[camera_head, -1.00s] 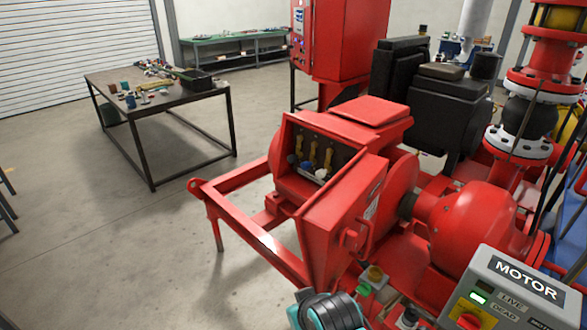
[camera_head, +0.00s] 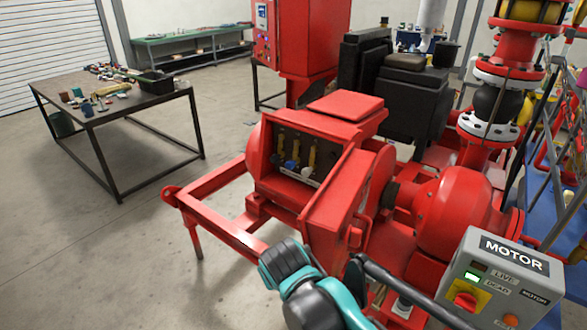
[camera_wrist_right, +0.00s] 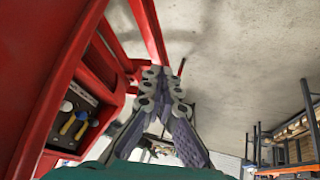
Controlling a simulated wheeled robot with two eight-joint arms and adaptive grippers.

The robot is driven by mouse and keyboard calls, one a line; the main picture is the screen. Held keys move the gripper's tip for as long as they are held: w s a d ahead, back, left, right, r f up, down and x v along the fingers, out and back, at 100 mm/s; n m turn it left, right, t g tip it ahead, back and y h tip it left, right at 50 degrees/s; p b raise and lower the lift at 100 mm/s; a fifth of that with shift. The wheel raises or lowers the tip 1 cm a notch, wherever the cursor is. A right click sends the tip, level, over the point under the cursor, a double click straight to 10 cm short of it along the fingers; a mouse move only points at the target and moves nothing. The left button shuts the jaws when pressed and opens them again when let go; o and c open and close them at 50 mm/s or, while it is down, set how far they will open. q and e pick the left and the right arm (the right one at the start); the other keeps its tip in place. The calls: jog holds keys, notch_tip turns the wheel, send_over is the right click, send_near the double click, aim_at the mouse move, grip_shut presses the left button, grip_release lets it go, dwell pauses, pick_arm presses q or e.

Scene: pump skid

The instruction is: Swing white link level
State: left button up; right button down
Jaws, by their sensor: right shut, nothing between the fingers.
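In the head view, a red open-fronted terminal box (camera_head: 330,205) stands on the skid. Inside it is a row of yellow links (camera_head: 311,155) with coloured ends, standing roughly upright. My right gripper (camera_wrist_right: 165,76) is shut and empty, apart from the links, outside the box. In the head view only my teal right arm shows; my left gripper is out of sight.
A red frame (camera_head: 215,215) extends left of the box. A grey MOTOR switch box (camera_head: 500,277) stands at the lower right, beside my arm. A table (camera_head: 125,110) with loose parts is at the back left. The floor between is clear.

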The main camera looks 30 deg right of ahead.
jog(key=w+d+r+g+h+p, duration=0.1)
jog(key=w+d+r+h, duration=0.3)
jog(key=w, duration=0.5)
jog(key=w+d+r+g+h+p, duration=0.1)
jog(key=w+d+r+h, duration=0.15)
jog(key=w+d, duration=0.45)
jog(key=w+m+g+h+p, duration=0.1)
jog(key=w+h, duration=0.6)
jog(key=w, duration=1)
jog(key=shift+d+f+m+h+p, duration=0.15)
jog(key=shift+d+m+h+p, duration=0.25)
jog(key=shift+m+p, duration=0.5)
jog(key=shift+d, duration=0.15)
jog(key=s+d+f+b, duration=0.1)
jog(key=d+b, duration=0.3)
jog(key=d, duration=0.7)
jog(key=shift+f, duration=0.9)
